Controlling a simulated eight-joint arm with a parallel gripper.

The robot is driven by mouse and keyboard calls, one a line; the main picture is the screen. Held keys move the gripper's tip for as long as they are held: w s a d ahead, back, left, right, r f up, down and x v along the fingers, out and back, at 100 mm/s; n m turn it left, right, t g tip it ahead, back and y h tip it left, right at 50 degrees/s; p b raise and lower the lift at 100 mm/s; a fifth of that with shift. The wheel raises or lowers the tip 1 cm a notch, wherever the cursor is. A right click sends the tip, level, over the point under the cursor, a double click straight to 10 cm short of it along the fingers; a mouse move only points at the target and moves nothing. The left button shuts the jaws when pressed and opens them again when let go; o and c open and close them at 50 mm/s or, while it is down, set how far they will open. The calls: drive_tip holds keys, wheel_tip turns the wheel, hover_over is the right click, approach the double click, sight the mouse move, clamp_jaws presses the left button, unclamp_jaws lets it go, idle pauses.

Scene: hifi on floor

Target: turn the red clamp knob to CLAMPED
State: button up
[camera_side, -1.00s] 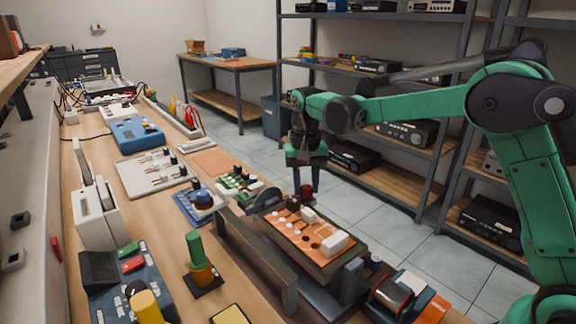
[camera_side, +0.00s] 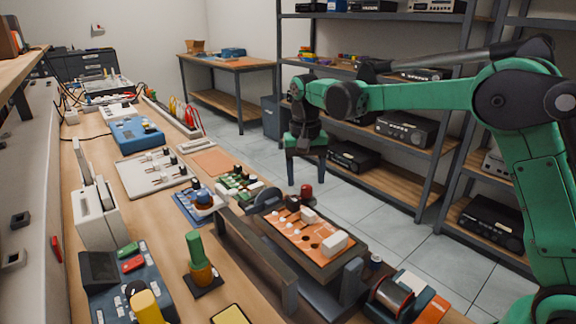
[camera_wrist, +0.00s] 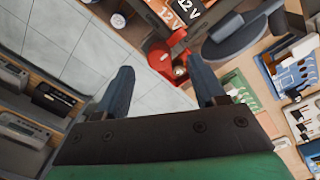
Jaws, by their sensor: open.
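The red clamp knob (camera_side: 306,191) stands at the far end of a fixture holding an orange circuit board (camera_side: 322,236). My gripper (camera_side: 306,172) is open and empty, with its fingers pointing down just above the knob. In the wrist view my two dark fingers (camera_wrist: 163,80) are spread apart, and the red knob (camera_wrist: 160,58) shows between and beyond their tips, on a red round-ended part. I cannot read a CLAMPED mark or tell the knob's turned position.
The fixture's long grey rail (camera_side: 255,258) and a dark round part (camera_side: 263,203) stand close to the knob. A green board (camera_side: 238,183) and a blue-based device (camera_side: 201,203) lie to the left. Open floor (camera_side: 375,205) lies right of the bench.

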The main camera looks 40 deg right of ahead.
sight(305, 187)
drive_tip(key=shift+r, duration=1.75)
